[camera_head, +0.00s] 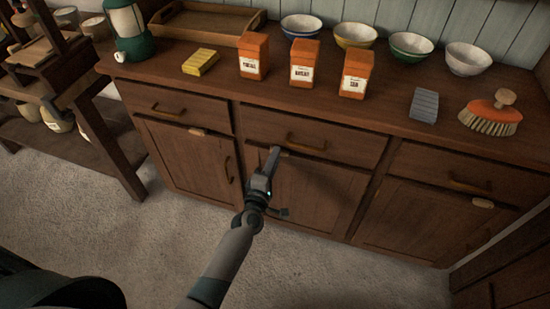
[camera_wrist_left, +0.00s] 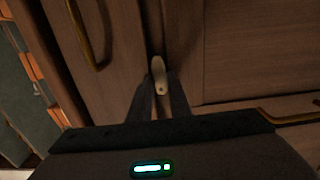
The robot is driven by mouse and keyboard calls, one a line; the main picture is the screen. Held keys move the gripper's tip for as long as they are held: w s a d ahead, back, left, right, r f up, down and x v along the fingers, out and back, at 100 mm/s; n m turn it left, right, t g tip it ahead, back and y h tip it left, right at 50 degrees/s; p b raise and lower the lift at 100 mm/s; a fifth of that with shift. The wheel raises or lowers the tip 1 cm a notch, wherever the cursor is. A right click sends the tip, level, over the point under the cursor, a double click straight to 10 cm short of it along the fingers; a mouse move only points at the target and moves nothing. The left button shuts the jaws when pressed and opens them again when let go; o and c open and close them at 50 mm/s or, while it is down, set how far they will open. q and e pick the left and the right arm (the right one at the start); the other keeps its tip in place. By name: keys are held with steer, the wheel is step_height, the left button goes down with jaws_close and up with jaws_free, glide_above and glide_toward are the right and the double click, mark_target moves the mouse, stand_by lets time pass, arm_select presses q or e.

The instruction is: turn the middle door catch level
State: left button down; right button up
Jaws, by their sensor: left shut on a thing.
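The middle door catch, a small pale bar, shows in the left wrist view (camera_wrist_left: 158,72) at the seam between the middle drawer and door. There it runs roughly along the seam; its exact tilt is hard to judge. My left gripper (camera_head: 274,153) reaches up to the top of the middle door (camera_head: 318,192) and hides most of the catch in the head view. In the wrist view, the left gripper's fingers (camera_wrist_left: 163,92) are shut on the catch's near end. The right gripper is out of view.
Similar catches sit above the left door (camera_head: 197,131) and right door (camera_head: 483,203). The middle drawer handle (camera_head: 306,143) is just right of my gripper. Orange boxes (camera_head: 304,62), bowls (camera_head: 411,46) and a brush (camera_head: 490,117) stand on the counter. Floor in front is clear.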

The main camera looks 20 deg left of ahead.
arm_select(q)
steer(key=c, duration=1.6)
jaws_free()
steer(key=shift+c, duration=0.2)
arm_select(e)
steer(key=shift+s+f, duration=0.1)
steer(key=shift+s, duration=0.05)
arm_select(q)
steer(key=shift+s, duration=0.1)
